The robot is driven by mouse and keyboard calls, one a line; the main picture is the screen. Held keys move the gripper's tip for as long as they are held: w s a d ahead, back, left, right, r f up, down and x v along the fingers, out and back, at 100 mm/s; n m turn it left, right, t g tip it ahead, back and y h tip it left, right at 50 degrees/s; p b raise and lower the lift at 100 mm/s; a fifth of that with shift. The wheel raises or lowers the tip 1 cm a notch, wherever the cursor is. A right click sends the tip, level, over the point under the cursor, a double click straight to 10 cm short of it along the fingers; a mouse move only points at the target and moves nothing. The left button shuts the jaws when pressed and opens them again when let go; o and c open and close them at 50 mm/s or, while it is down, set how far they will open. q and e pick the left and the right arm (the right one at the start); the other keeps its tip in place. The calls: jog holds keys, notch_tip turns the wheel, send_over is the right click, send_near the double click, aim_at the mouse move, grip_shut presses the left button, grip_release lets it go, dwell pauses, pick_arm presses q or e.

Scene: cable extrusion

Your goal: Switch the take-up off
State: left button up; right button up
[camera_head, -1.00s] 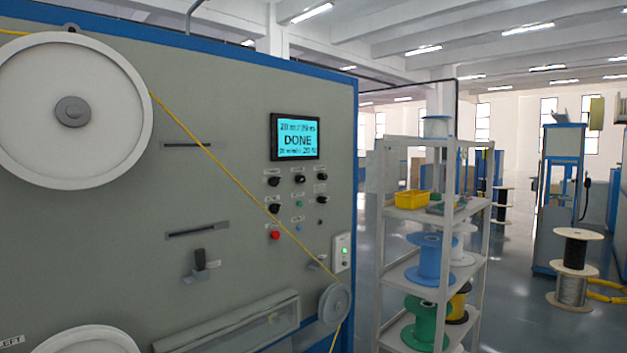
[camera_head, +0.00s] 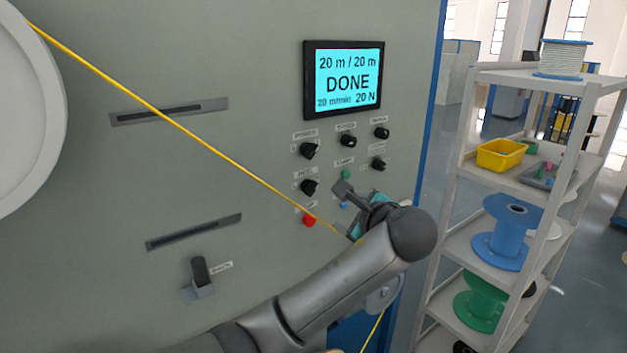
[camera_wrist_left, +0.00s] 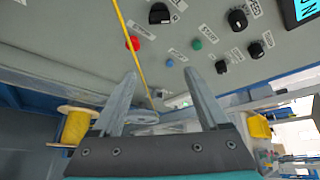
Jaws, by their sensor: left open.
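The grey machine's control panel carries several black rotary knobs, including an upper-left knob (camera_head: 310,150) and a lower-left knob (camera_head: 310,187). Their small labels are too blurred to read, so I cannot tell which one is the take-up switch. A screen (camera_head: 343,80) above reads DONE, 20 m / 20 m. My left gripper (camera_head: 347,193) is beside the lower right of the knobs, near the green button (camera_head: 346,174), and hides part of the panel. In the left wrist view the gripper (camera_wrist_left: 160,75) is open and empty, with knobs and buttons beyond its fingers. My right gripper does not show.
A yellow cable (camera_head: 180,125) runs diagonally across the panel, close to the red button (camera_head: 310,220) and my left gripper. A lever (camera_head: 199,271) sticks out lower left. A shelf rack (camera_head: 480,175) with spools stands to the right of the machine.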

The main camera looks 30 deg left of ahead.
pick_arm(q)
jog(key=y+p, duration=0.1)
jog(key=y, duration=0.1)
send_near(313, 152)
jog(key=v, duration=0.6)
jog(key=p+x, duration=0.1)
jog(key=x, duration=1.4)
jog(key=shift+w+a+p, duration=0.2)
jog(key=shift+a+p, duration=0.05)
jog(key=shift+p, duration=0.1)
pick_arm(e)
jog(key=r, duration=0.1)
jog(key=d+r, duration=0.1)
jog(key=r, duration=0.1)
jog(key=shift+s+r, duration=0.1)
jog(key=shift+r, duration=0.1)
pick_arm(q)
jog(key=shift+c, duration=0.2)
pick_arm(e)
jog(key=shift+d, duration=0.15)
pick_arm(q)
jog(key=shift+c, duration=0.8)
jog(key=shift+f, duration=0.1)
grip_shut()
